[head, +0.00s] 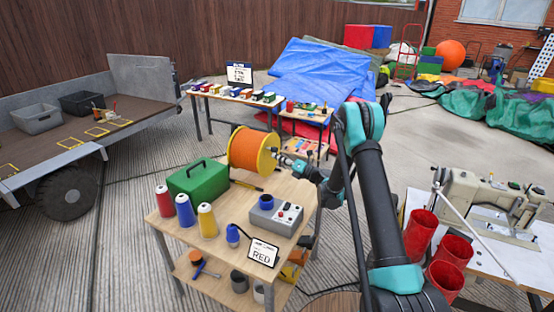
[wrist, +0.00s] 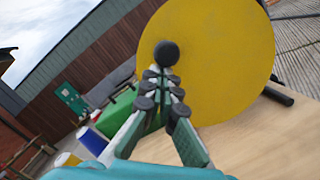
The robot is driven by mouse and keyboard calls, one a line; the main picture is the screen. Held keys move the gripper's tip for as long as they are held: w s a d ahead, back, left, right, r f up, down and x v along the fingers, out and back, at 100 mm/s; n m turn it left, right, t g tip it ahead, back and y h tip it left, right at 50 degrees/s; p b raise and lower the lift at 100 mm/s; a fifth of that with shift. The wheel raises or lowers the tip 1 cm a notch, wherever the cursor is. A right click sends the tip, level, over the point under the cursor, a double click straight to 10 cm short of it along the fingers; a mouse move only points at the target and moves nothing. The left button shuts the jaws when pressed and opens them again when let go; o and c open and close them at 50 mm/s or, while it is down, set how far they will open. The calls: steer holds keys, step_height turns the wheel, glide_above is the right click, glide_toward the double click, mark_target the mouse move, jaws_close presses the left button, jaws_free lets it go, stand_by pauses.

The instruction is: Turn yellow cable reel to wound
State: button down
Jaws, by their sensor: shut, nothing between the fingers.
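The yellow cable reel (head: 265,152) stands on the wooden workbench (head: 282,200), with orange cable around its drum and a yellow flange facing my gripper. In the wrist view the flange (wrist: 225,60) fills the upper right, and a dark round crank knob (wrist: 166,54) sits near its left edge. My gripper (head: 283,158) is shut and empty beside the flange. In the wrist view the fingertips (wrist: 160,74) are just below the knob in the picture; I cannot tell whether they touch it. The crank arm is not clearly visible.
A green toolbox (head: 199,180), several thread cones (head: 185,210), a grey control box (head: 275,216) and a sign reading RED (head: 263,252) share the bench. A sewing machine (head: 490,205) and red cups (head: 420,235) stand on the right. A trailer (head: 90,125) is at left.

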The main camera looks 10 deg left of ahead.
steer(key=shift+w+d+r, duration=0.1)
steer(key=shift+w+r, duration=0.15)
steer(key=shift+r, duration=0.1)
steer(key=shift+w+d+r, duration=0.1)
steer(key=shift+w+r, duration=0.15)
steer(key=shift+w+d+r, duration=0.3)
steer(key=shift+w+r, duration=0.4)
steer(key=shift+w, duration=0.2)
steer(key=shift+s, duration=0.1)
